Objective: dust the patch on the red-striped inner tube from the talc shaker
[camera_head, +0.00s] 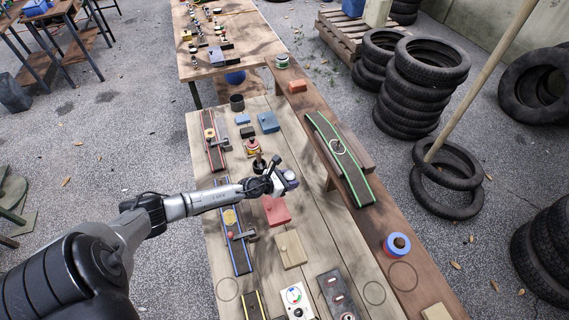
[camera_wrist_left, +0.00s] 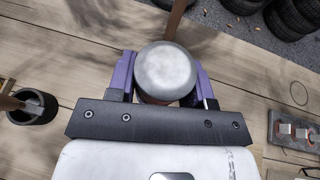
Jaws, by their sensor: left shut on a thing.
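My left gripper (camera_head: 284,182) is over the middle of the wooden bench. In the left wrist view its purple fingers (camera_wrist_left: 166,88) are shut around a round container with a pale grey domed top, which looks like the talc shaker (camera_wrist_left: 167,68). The container's lower part is mostly hidden. The red-striped inner tube (camera_head: 214,153) is a dark strip with red edges at the bench's far left. A tan round patch (camera_head: 209,133) appears on it. The gripper is apart from this tube, nearer and to its right. My right gripper is not in view.
A blue-striped tube (camera_head: 240,257) lies nearer on the left, and a green-striped tube (camera_head: 352,178) on the right. A dark cup with a brown handle (camera_head: 259,166) stands beside the gripper. A red block (camera_head: 276,211) and a tan block (camera_head: 290,249) lie nearer. Tyres stand right.

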